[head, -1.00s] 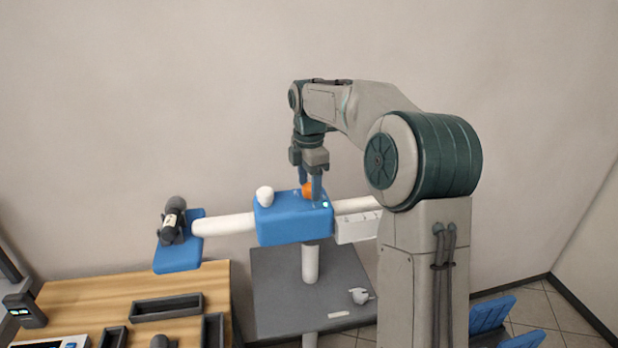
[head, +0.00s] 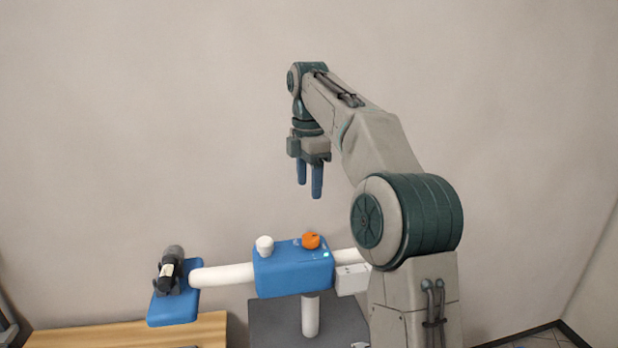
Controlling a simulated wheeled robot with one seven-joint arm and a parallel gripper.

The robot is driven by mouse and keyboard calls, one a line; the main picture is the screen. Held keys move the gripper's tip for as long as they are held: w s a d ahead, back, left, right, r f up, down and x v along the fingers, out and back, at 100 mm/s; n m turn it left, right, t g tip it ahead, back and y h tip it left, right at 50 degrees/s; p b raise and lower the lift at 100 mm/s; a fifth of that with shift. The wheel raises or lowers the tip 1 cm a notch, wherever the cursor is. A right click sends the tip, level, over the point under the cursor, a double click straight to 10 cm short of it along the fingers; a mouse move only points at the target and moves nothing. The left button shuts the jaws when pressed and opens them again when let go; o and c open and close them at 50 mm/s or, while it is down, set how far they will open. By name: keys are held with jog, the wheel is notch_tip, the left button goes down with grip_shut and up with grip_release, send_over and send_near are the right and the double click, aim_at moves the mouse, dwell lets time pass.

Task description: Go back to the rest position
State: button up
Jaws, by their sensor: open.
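My gripper (head: 309,192) is open and empty, its two blue fingers pointing down. It hangs in the air above a blue box (head: 292,275) carried on a white bar structure. An orange knob-like piece (head: 311,241) sits on top of the box, below the fingers and clear of them. A white knob (head: 265,245) sits on the box to its left.
A blue plate (head: 173,309) with a dark cylindrical object (head: 170,268) is at the left end of the white bar (head: 222,275). A wooden table (head: 130,338) and a grey table (head: 262,315) lie below. The wall area above is free.

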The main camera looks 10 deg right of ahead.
jog(key=shift+r, duration=0.1)
dwell(0.3)
jog(key=s+f+m+t+b, duration=0.1)
jog(key=s+f+m+b, duration=0.1)
jog(key=s+f+m, duration=0.4)
jog(key=s+f+m+t+b, duration=0.1)
jog(key=s+f+m, duration=0.6)
jog(key=s, duration=0.7)
jog(key=s+f+m+t+b, duration=0.1)
jog(key=s+f+m+b, duration=0.2)
jog(key=s+f+m, duration=0.4)
jog(key=s+f, duration=0.2)
jog(key=s, duration=0.1)
jog(key=shift+s+d+f+t, duration=0.15)
jog(key=shift+s+d+t, duration=0.1)
jog(key=shift+s+t, duration=0.15)
